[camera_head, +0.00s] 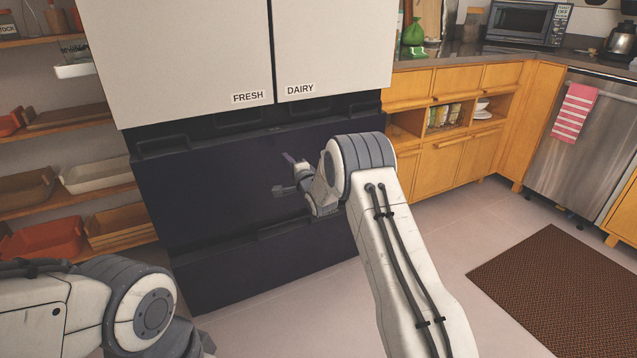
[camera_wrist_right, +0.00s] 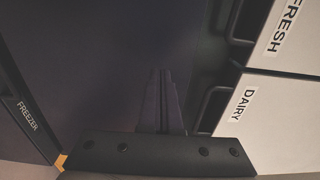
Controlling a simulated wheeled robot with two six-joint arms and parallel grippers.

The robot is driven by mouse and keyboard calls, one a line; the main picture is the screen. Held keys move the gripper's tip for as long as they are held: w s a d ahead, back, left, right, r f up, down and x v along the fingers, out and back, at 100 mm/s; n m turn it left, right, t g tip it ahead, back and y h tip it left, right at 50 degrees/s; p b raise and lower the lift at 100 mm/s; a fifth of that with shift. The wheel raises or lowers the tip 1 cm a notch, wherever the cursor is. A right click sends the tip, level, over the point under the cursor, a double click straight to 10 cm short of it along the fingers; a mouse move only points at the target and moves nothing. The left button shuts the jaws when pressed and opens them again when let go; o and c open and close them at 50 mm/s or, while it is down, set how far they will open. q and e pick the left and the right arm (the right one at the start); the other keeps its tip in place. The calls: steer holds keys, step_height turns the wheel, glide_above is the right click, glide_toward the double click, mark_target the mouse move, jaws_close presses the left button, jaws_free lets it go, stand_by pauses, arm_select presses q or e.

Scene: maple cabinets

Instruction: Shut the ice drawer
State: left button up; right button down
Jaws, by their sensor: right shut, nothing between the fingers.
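The fridge has two dark drawer fronts below its pale doors. My right gripper (camera_head: 283,174) is in front of this face, shut and empty. Its fingers (camera_wrist_right: 160,100) are together in the wrist view, pointing at the dark front; contact is unclear. My left arm shows at the lower left, with its gripper out of view.
The lower drawer (camera_head: 260,270) has a FREEZER label (camera_wrist_right: 28,116) in the wrist view. The FRESH door (camera_head: 185,60) and DAIRY door (camera_head: 330,45) look closed. Shelves with trays (camera_head: 95,175) stand left. Maple cabinets (camera_head: 455,160) and a brown mat (camera_head: 560,285) are right.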

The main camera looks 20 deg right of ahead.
steer(key=s+p, duration=0.2)
steer(key=s, duration=0.7)
steer(key=s+a+r+n+g+y, duration=0.1)
steer(key=s+a+r+n+g, duration=0.1)
steer(key=s+a+n+g, duration=1.25)
steer(key=s+n, duration=0.2)
steer(key=s, duration=0.8)
steer(key=s+a+n+g+h, duration=0.1)
steer(key=s+a+n, duration=0.15)
steer(key=s, duration=0.85)
steer(key=s+a+n+g, duration=0.15)
steer(key=s+n, duration=0.35)
steer(key=s, duration=0.7)
step_height(320, 180, up, 30)
steer(key=s+d+g+p, duration=0.1)
steer(key=p, duration=2.9)
steer(key=shift+d+r+h+p, duration=0.2)
steer(key=shift+r+h+p, duration=0.05)
steer(key=shift+h+p, duration=0.15)
steer(key=shift+s, duration=0.1)
